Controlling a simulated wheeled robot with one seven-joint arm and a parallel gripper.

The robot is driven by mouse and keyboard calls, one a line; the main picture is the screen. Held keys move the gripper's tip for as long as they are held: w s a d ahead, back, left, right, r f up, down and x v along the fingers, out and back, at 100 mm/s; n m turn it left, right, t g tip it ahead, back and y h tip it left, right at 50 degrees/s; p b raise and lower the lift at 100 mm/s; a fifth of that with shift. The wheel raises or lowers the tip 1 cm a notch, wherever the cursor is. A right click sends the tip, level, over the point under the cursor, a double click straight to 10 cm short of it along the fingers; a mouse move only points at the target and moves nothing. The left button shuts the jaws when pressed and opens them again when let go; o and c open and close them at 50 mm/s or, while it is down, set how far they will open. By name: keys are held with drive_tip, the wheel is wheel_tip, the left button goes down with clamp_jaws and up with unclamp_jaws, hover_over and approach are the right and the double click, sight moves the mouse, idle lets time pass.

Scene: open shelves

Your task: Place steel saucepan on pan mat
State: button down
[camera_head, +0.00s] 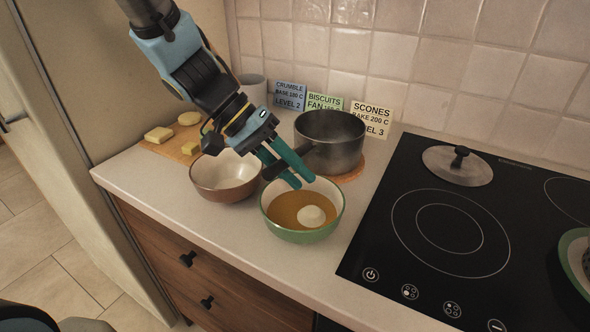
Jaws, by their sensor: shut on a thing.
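The steel saucepan (333,150) is dark grey and upright, toward the back of the counter. Its dark handle (274,171) points left and toward me. My gripper (301,181), with green fingers, is shut on the handle. The pan mat (350,176) is a round orange-brown disc; only its front and right edge shows from under the saucepan. The saucepan is over the mat, a little toward its back left. It looks to be resting on it, but the contact is hidden.
A brown bowl (219,188) and a green bowl (276,230) with yellow-brown contents stand close in front. Recipe cards (371,118) and a grey mug (253,88) stand behind. A board (165,147) with pale pieces is left. The hob (420,262) is right, with a lid (457,166) on it.

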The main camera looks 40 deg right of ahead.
drive_tip(key=shift+f, duration=0.15)
drive_tip(key=c, duration=0.7)
unclamp_jaws()
drive_tip(key=shift+r, duration=0.2)
drive_tip(key=b+v, duration=0.2)
drive_tip(key=v, duration=1)
drive_tip(key=w+a+f+n+t+y, duration=0.1)
drive_tip(key=w+a+f+n+t, duration=0.2)
drive_tip(key=a, duration=0.7)
drive_tip(key=w+a+f+n+t+y, duration=0.2)
drive_tip(key=w+a+f+n+t, duration=0.1)
drive_tip(key=a, duration=0.8)
drive_tip(key=w+a+f+n+t+y, duration=0.1)
drive_tip(key=w+a+f+n+t, duration=0.1)
drive_tip(key=w+a+f+n, duration=0.3)
drive_tip(key=shift+w+a+f+t+y, duration=0.2)
drive_tip(key=shift+w+a, duration=0.3)
drive_tip(key=shift+a, duration=0.5)
drive_tip(key=shift+w+a+f+t+y, duration=0.15)
drive_tip(key=shift+w+a, duration=0.3)
drive_tip(key=shift+a, duration=0.55)
drive_tip(key=shift+w+a+f+t+y, duration=0.1)
drive_tip(key=shift+w+a+f, duration=0.3)
drive_tip(key=shift+a, duration=0.65)
drive_tip(key=shift+w+r, duration=0.1)
drive_tip(key=shift+r, duration=0.05)
